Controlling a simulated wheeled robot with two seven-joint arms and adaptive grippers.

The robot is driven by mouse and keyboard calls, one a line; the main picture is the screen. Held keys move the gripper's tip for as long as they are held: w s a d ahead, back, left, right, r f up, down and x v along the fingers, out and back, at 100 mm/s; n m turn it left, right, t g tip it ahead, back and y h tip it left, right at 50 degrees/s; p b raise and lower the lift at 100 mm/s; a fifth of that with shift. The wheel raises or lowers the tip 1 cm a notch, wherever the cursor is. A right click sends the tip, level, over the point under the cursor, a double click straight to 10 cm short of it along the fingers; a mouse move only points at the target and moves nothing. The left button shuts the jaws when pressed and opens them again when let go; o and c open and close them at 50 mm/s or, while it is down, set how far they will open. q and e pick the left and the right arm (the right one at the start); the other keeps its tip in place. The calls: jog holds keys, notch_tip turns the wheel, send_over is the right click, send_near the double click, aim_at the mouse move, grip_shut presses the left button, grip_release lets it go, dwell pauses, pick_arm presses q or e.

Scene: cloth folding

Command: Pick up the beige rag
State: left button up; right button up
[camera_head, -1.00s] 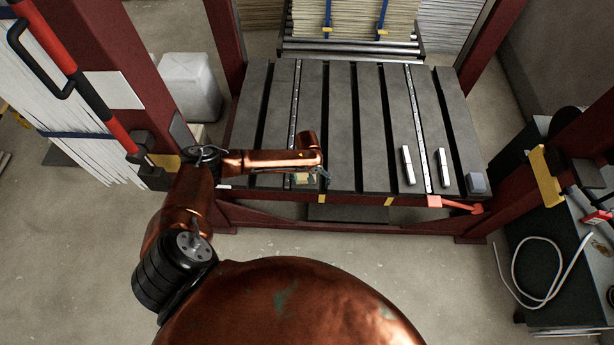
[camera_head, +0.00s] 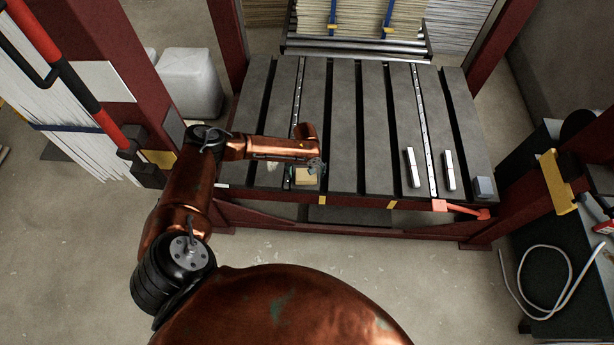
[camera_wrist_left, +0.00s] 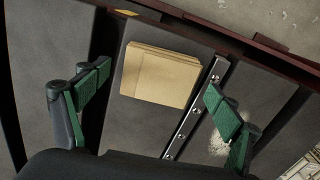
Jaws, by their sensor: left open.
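The beige rag (camera_head: 305,176) is a folded, flat rectangle near the front edge of the slatted grey table (camera_head: 343,130). In the left wrist view the rag (camera_wrist_left: 160,76) lies flat beside a metal strip with holes. My left gripper (camera_head: 317,166) is at the end of the copper arm, over the table close to the rag, and partly hides it in the head view. In the left wrist view its green-padded fingers (camera_wrist_left: 155,95) are spread wide and empty, with the rag seen between and beyond them. My right gripper is not in view.
Two small white-topped bars (camera_head: 412,167) and a grey block (camera_head: 483,187) are at the table's right side. A pale speckled patch (camera_wrist_left: 219,142) lies near the rag. Red posts flank the table, and a white container (camera_head: 188,84) stands at left. The table's middle is clear.

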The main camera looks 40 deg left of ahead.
pick_arm(q)
jog(key=shift+f, duration=0.15)
jog(key=shift+c, duration=0.3)
jog(key=c, duration=1.2)
